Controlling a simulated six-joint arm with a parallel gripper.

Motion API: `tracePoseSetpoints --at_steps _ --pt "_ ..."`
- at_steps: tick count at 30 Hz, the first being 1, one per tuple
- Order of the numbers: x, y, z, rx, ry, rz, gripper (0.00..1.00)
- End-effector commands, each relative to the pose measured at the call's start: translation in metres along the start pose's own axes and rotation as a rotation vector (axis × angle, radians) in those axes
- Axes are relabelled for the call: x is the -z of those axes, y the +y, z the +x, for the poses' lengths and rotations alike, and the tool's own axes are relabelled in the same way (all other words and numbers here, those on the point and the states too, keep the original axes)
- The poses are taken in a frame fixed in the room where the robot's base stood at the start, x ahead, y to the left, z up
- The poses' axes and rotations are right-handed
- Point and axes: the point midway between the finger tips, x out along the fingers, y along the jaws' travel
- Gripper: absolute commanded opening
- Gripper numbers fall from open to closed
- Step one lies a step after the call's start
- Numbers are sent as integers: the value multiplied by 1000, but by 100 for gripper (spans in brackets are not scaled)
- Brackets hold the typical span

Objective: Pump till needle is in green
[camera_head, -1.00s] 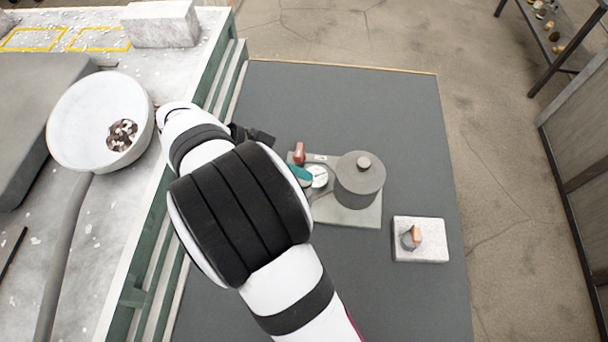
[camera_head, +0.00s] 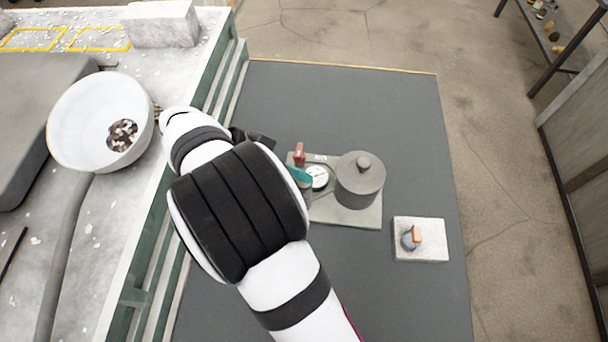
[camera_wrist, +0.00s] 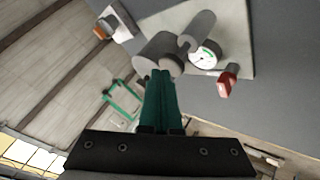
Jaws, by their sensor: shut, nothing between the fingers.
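The pump unit stands on a pale grey-green base plate (camera_head: 345,214). It has a wide grey pot (camera_head: 360,180) with a knob, a round white gauge (camera_head: 317,177) and a red handle (camera_head: 299,154). The wrist view shows the gauge (camera_wrist: 205,55) with a green arc; its needle is too small to read surely. My gripper (camera_head: 300,175) is shut and empty, its teal fingers beside the gauge at the unit's left. In the wrist view the fingertips (camera_wrist: 161,76) appear close to a grey round knob (camera_wrist: 172,65); I cannot tell whether they touch.
A pale stone block (camera_head: 433,250) with a small grey and orange piece stands right of the unit. A white bowl (camera_head: 78,125) with dark bits sits on the workbench at left. The dark grey mat (camera_head: 340,95) is clear behind the unit.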

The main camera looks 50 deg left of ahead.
Motion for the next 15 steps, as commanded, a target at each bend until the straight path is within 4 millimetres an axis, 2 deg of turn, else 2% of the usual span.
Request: tracePoseSetpoints --at_steps 15 --pt "-4 -3 5 -1 -1 -1 0"
